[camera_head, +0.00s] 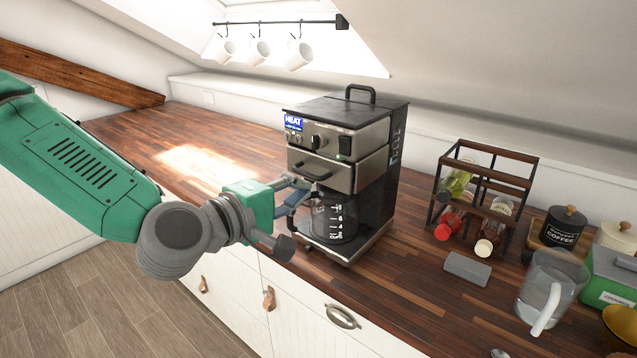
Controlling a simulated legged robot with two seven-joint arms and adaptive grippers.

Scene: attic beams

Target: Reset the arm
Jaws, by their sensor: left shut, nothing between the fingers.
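My left arm, green with grey joints, comes in from the left. My left gripper (297,193) is shut and empty in front of the coffee maker (352,125). Its fingers overlap the left side of the glass carafe (336,222) in the picture; whether they touch it I cannot tell. The carafe stands on the coffee maker's base, under the brewing part. My right gripper is not in view.
A dark rack (487,190) with bottles stands right of the coffee maker. Further right are a grey slab (467,268), a glass pitcher (548,290) and a black coffee canister (563,228). The wooden counter (150,135) is clear at the back left.

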